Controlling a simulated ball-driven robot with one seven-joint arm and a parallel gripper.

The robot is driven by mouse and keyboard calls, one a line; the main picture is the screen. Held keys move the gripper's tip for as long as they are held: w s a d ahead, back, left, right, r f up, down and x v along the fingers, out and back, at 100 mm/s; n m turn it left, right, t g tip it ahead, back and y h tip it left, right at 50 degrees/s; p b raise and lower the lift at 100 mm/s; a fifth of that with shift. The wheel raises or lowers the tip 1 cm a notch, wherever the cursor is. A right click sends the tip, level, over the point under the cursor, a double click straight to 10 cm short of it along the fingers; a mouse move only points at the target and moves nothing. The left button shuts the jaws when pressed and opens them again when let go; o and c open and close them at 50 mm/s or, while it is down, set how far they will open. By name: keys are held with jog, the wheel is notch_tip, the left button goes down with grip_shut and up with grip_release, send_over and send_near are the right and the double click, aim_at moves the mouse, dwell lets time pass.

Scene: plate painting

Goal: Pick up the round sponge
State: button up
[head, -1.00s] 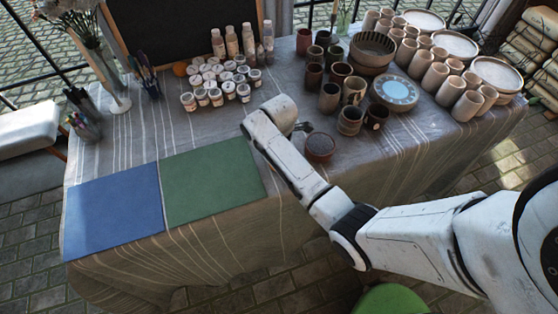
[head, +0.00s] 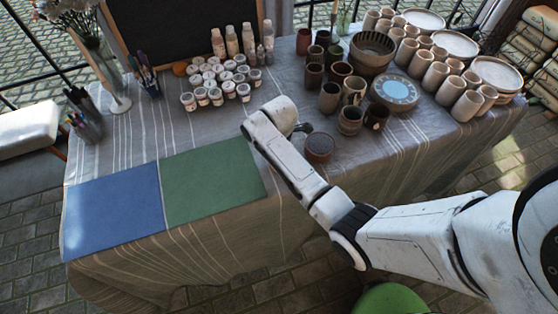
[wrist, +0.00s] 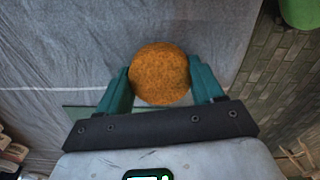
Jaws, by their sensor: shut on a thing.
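The round sponge (wrist: 160,72) is orange-brown and rough. In the wrist view it sits between the two teal fingers of my gripper (wrist: 160,84), which is shut on it from both sides. Grey cloth shows beyond the sponge; its height above the cloth is hard to tell.
A blue mat (head: 115,212) and a green mat (head: 212,180) lie at the table's front left. Paint jars (head: 216,90) stand behind my arm. Cups, a blue-centred plate (head: 394,92) and bowls crowd the right.

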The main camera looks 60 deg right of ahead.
jog(key=shift+r, duration=0.5)
notch_tip(320, 180, up, 3)
jog(key=shift+s+a+f, duration=0.1)
jog(key=shift+f, duration=0.1)
jog(key=s+a+r+p, duration=0.1)
jog(key=s+r, duration=0.2)
jog(key=s, duration=0.1)
jog(key=s+a+r+p, duration=0.1)
jog(key=s+r, duration=0.2)
jog(key=s, duration=0.1)
jog(key=s+a+r+p, duration=0.1)
jog(key=s+r, duration=0.2)
jog(key=s, duration=0.2)
jog(key=shift+s+a+r+p, duration=0.1)
jog(key=shift+a+r+p, duration=0.15)
jog(key=shift+a+p, duration=0.1)
